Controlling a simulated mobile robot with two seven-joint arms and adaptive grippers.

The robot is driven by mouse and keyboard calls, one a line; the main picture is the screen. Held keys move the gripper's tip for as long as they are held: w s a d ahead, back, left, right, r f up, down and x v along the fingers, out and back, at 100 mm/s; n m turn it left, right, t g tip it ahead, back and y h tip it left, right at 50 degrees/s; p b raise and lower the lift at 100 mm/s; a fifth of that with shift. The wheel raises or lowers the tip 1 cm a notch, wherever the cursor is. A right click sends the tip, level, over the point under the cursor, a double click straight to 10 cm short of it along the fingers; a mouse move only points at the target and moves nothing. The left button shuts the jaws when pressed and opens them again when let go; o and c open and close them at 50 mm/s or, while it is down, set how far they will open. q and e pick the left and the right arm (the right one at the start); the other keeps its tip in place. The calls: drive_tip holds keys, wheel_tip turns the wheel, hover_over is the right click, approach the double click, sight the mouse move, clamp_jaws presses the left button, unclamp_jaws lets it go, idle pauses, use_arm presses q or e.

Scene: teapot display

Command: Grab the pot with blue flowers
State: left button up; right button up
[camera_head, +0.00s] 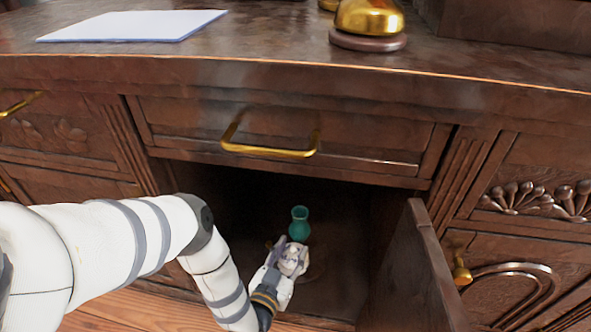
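My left arm reaches from the left into the open cupboard under the drawer. My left gripper (290,262) is low inside the opening, and its fingers are small and unclear. A pale, patterned patch shows at the fingers; I cannot tell whether it is part of the gripper or a pot. No blue flowers can be made out. A small teal vase (299,225) with a narrow neck stands upright just behind the gripper, and the gripper covers its lower part. I cannot tell whether they touch. My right gripper is not in view.
The cupboard door (415,275) stands open to the right of the arm. A closed drawer with a gold handle (268,150) is above the opening. On the cabinet top are a white sheet (132,26) and a gold object on a round base (368,20). The cupboard interior is dark.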

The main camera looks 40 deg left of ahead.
use_arm(q)
drive_tip(key=shift+w+a+f, duration=0.15)
drive_tip(key=shift+w+f, duration=0.05)
drive_tip(key=shift+w, duration=0.45)
drive_tip(key=shift+c, duration=0.6)
clamp_jaws()
drive_tip(key=shift+r, duration=0.2)
